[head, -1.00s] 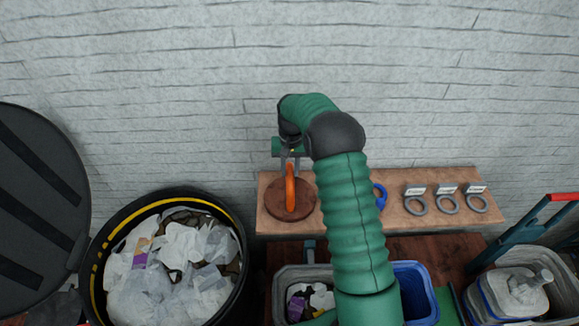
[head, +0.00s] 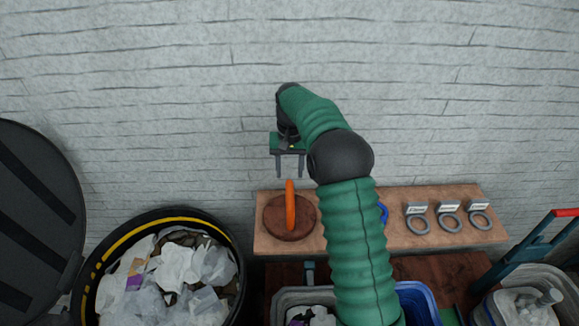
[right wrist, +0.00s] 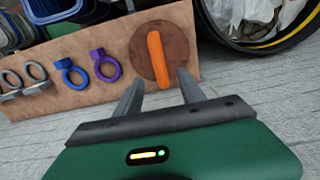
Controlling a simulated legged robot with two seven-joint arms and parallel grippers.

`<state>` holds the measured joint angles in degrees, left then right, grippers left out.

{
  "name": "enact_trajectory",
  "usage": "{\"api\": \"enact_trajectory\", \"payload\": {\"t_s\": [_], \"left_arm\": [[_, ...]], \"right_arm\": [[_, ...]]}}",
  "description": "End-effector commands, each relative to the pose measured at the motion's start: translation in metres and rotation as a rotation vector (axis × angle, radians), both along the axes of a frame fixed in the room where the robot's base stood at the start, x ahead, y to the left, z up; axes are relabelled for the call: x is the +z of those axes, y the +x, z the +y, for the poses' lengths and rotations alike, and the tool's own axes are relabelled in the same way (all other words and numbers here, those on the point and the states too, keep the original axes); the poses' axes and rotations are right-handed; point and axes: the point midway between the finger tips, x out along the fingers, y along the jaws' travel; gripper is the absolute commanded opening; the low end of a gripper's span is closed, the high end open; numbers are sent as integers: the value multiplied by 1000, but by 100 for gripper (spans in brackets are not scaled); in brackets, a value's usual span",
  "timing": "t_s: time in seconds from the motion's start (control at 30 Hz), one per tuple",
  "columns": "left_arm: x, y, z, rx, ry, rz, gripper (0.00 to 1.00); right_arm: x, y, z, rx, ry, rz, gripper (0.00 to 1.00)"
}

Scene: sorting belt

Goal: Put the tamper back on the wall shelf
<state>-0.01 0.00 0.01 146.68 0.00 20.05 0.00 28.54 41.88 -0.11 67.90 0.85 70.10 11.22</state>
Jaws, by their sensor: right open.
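The tamper, a round brown disc (head: 275,222) with an upright orange handle (head: 290,204), stands at the left end of the wooden wall shelf (head: 350,233). My right gripper (head: 290,172) is open and empty, above and behind the handle, apart from it. In the right wrist view the tamper (right wrist: 157,58) stands on the shelf beyond the two spread fingers (right wrist: 162,92), with a gap between. My left gripper is not in view.
Grey rings with labels (head: 448,222) sit on the shelf's right side. A blue ring (right wrist: 72,74) and a purple ring (right wrist: 105,66) stand near the tamper. Below are a black bin of rubbish (head: 165,215) and a blue bin (head: 418,300). The brick wall is behind.

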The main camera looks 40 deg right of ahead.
Motion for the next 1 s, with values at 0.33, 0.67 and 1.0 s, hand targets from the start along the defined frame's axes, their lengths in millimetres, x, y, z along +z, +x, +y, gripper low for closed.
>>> {"api": "enact_trajectory", "payload": {"t_s": [0.33, 0.67, 1.0], "left_arm": [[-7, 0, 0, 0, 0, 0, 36], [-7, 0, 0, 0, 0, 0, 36], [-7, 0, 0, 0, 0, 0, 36]], "right_arm": [[42, 0, 1, 1, -1, 2, 47], [8, -28, 121, 278, -42, -80, 47], [-57, -169, 249, 669, -91, -212, 47]]}}
